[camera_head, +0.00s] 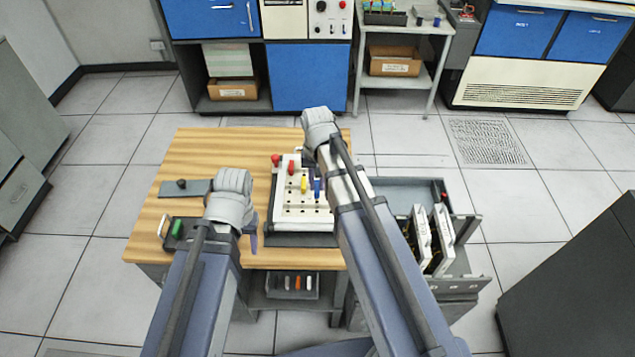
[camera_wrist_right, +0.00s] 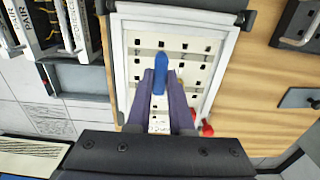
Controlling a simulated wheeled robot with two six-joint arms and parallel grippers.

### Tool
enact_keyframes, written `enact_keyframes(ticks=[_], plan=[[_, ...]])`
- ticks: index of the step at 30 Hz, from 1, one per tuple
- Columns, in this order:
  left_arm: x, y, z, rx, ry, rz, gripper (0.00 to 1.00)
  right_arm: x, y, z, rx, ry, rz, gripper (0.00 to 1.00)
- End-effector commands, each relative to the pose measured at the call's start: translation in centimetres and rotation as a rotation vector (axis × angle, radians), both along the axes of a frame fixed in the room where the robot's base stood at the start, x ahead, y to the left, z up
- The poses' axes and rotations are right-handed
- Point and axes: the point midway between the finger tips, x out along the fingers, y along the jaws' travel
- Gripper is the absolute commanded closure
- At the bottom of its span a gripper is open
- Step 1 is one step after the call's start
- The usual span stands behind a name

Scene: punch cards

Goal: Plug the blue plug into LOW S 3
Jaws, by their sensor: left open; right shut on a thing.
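The blue plug (camera_head: 317,187) is over the panel's right part, in my right gripper (camera_head: 312,168). In the right wrist view the blue plug (camera_wrist_right: 165,75) sits between the purple fingertips (camera_wrist_right: 160,82). Whether its tip is in a hole is hidden. The hole labels are too small to read. My left gripper (camera_head: 249,240) is open and empty, left of the panel near the table's front edge.
Red plugs (camera_head: 291,168) and a yellow plug (camera_head: 304,184) stand left of the blue one. An open drawer with cards (camera_head: 440,230) is to the right.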

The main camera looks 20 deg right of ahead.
Motion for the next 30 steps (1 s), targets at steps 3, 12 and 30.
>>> enact_keyframes(ticks=[3,12,30], plan=[[0.0,0.0,-1.2,0.0,0.0,0.0,0.45,0.0,0.0,-1.2,0.0,0.0,0.0,1.0],[0.0,0.0,-4.1,0.0,0.0,0.0,0.45,0.0,0.0,-4.1,0.0,0.0,-0.001,1.0],[0.0,0.0,-4.7,0.0,0.0,0.0,0.45,0.0,0.0,-4.7,0.0,0.0,-0.001,1.0]])
